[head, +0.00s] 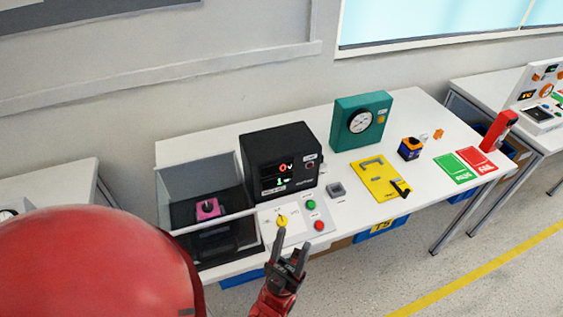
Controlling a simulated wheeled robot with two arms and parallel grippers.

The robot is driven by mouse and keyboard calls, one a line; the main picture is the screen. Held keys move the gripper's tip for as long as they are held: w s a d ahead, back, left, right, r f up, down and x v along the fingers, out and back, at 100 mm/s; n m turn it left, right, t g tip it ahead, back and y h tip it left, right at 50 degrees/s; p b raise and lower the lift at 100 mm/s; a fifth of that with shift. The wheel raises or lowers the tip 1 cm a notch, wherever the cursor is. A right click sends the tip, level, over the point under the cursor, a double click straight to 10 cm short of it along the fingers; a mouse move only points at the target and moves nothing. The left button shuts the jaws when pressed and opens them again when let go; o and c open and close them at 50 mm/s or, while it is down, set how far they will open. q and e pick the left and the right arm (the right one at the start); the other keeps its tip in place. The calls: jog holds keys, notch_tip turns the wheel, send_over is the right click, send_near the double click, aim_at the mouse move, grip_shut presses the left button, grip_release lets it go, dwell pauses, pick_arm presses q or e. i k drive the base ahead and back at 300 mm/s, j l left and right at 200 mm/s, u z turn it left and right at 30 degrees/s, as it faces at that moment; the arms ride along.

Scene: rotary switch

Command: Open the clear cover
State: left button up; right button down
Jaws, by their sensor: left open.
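The clear cover (190,175) is a see-through box-like panel with grey edges at the left end of the white table. It sits over a black base (225,240). A magenta block with a dark top (208,208) shows through it. My red left arm hides part of the lower left. My right gripper is not in view.
A control panel with a yellow rotary knob (282,221) and green and red buttons lies right of the cover. A black display unit (281,160) stands behind it. A teal gauge box (361,120) and yellow tray (379,179) are farther right. Floor in front is clear.

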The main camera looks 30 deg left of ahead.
aim_at(251, 210)
jog(key=j+u, duration=0.1)
jog(key=u, duration=0.3)
jog(key=j+u, duration=0.1)
jog(key=u, duration=0.35)
jog(key=j+u, duration=0.1)
jog(key=u, duration=0.3)
